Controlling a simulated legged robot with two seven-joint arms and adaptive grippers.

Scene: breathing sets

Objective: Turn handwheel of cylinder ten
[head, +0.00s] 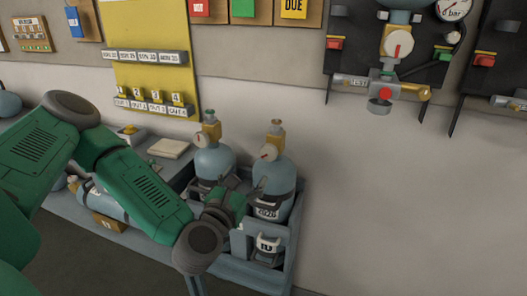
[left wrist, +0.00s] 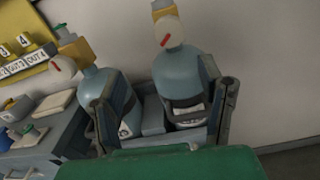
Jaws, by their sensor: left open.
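Two blue-grey cylinders stand upright side by side in a blue rack, each with a yellow valve block and a white gauge with a red needle. The right cylinder (head: 276,172) has a small brownish handwheel (head: 277,122) on top; the left cylinder (head: 213,160) has a greenish one (head: 211,112). I cannot surely read which is number ten. My left gripper (head: 250,202) is open and empty in front of the right cylinder's body, below its valve. In the left wrist view, the right cylinder (left wrist: 180,75) appears between the spread fingers; its handwheel is out of frame.
The blue rack (head: 292,235) stands against the wall. A bench to its left holds a pad (head: 170,148) and another cylinder lies below. A yellow board (head: 150,70) with labelled hooks and a gauge panel (head: 390,60) hang above. Floor to the right is clear.

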